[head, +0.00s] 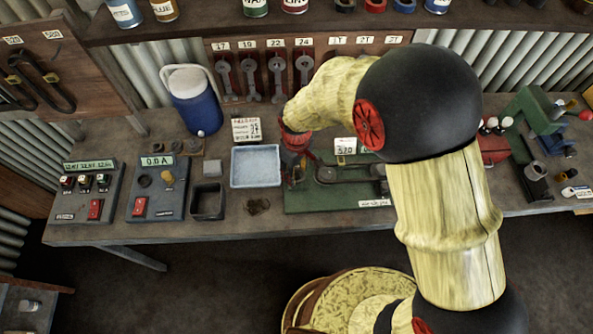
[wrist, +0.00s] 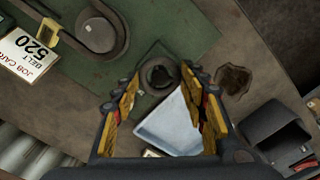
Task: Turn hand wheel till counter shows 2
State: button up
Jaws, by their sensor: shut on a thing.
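A green base plate (head: 330,200) on the bench carries a grey pulley (head: 327,173), also in the wrist view (wrist: 97,35). My gripper (head: 293,178) reaches down at the plate's left end, beside the blue tray. In the wrist view its yellow-padded fingers (wrist: 160,82) stand on either side of a dark round part (wrist: 158,72) at the plate's edge, and are shut on it. I cannot tell surely that this part is the hand wheel. In the head view my gripper hides it. I cannot make out a turn counter in either view.
A pale blue tray (head: 255,182) is close left of my gripper. A dark open box (head: 207,214) and a meter box showing 0.0 A (head: 156,188) stand farther left. A job card (head: 345,146) reading 520 stands behind the plate. A blue jug (head: 194,105) stands at the back.

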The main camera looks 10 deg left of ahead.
aim_at(296, 174)
jog(key=shift+n, duration=0.5)
jog(key=o, duration=1.2)
jog(key=shift+c, duration=0.2)
notch_tip(296, 174, up, 12)
dwell(0.5)
